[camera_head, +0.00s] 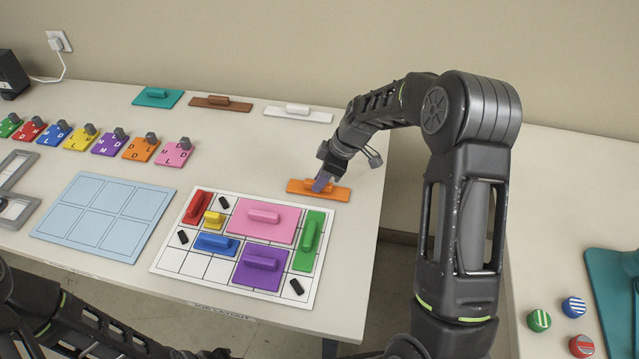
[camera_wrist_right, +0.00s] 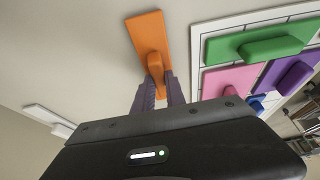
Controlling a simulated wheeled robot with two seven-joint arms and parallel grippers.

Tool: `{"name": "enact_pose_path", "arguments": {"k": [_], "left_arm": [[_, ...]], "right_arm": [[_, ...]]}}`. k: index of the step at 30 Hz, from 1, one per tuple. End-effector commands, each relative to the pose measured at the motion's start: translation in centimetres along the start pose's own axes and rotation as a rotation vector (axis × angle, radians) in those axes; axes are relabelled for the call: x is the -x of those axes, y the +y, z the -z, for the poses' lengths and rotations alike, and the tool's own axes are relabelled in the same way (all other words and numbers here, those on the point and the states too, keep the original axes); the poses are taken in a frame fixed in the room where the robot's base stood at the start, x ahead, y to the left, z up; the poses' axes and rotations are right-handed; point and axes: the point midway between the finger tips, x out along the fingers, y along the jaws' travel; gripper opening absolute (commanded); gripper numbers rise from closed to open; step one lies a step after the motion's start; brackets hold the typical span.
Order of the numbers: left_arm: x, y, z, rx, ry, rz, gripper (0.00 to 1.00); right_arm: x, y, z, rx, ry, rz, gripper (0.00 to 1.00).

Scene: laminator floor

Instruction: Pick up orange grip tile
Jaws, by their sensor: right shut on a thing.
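The orange grip tile (camera_head: 339,193) is a flat rectangle with a raised handle, on the table near its right edge, just behind the gridded white board. My right gripper (camera_head: 322,184) comes down over it and is shut on its handle. In the right wrist view the orange tile (camera_wrist_right: 147,35) extends out beyond my right gripper's fingers (camera_wrist_right: 158,88), which sit on both sides of the handle. I cannot tell whether the tile is lifted off the table. Part of my left arm shows at the lower left, but its gripper is not in view.
The white gridded board (camera_head: 170,262) holds red, yellow, pink, green, blue and purple grip tiles. A light blue board (camera_head: 105,215) lies to its left. Teal (camera_head: 150,103), brown (camera_head: 240,106) and white (camera_head: 320,118) tiles lie along the back. Lettered tiles stand in a row at left.

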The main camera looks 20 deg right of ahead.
Motion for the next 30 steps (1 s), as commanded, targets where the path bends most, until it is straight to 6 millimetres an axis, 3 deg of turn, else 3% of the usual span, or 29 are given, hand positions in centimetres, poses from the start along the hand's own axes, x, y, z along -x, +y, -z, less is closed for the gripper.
{"name": "enact_pose_path", "arguments": {"k": [5,18,30], "left_arm": [[-0.4,-0.1,0.1,-0.001,0.001,-0.001,0.48],[-1.6,-0.5,0.2,-0.004,0.005,-0.006,0.48],[-1.6,-0.4,0.2,-0.004,0.005,-0.006,0.48]], "right_arm": [[1.6,0.1,0.7,0.003,0.002,-0.004,0.00],[8.6,0.1,3.6,0.002,0.002,-0.003,0.00],[9.2,0.0,3.8,0.000,0.000,-0.001,0.00]]}}
